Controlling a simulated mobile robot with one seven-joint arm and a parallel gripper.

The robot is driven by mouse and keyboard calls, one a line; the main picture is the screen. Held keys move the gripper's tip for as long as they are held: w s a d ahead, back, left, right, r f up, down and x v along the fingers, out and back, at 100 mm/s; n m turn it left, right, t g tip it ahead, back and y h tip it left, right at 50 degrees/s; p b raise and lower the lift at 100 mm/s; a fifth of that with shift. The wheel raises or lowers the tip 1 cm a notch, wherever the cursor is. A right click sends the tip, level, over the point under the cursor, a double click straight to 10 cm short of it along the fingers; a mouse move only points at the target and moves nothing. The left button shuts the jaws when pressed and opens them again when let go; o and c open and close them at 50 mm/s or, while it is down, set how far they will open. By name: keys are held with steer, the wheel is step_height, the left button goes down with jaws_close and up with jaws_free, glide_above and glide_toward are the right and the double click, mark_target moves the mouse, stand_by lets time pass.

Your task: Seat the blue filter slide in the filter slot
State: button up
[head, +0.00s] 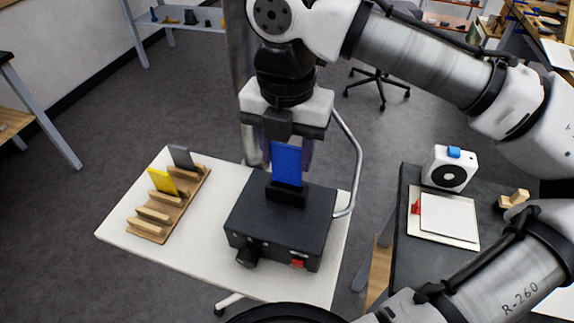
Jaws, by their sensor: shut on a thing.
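The blue filter slide (287,163) is upright above the black device (282,222) on the white table. Its lower edge meets the dark raised filter slot (286,193) on top of the device. I cannot tell how deep it sits or whether it is just above the opening. My gripper (288,150) points down and is shut on the slide from behind, with its purple-grey fingers partly hidden by the slide.
A wooden rack (169,204) at the left of the white table (185,258) holds a yellow slide (162,181) and a grey slide (182,157). A curved metal tube rises at the device's right. A dark table (404,275) on the right holds a white boxy unit (449,168).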

mark_target(287, 182)
steer(key=shift+f, duration=2.1)
steer(key=shift+f, duration=0.2)
steer(key=o, duration=1)
steer(key=shift+c, duration=0.2)
steer(key=shift+r, duration=0.1)
step_height(287, 182, up, 12)
steer(key=shift+r+b, duration=0.15)
steer(key=shift+b, duration=0.3)
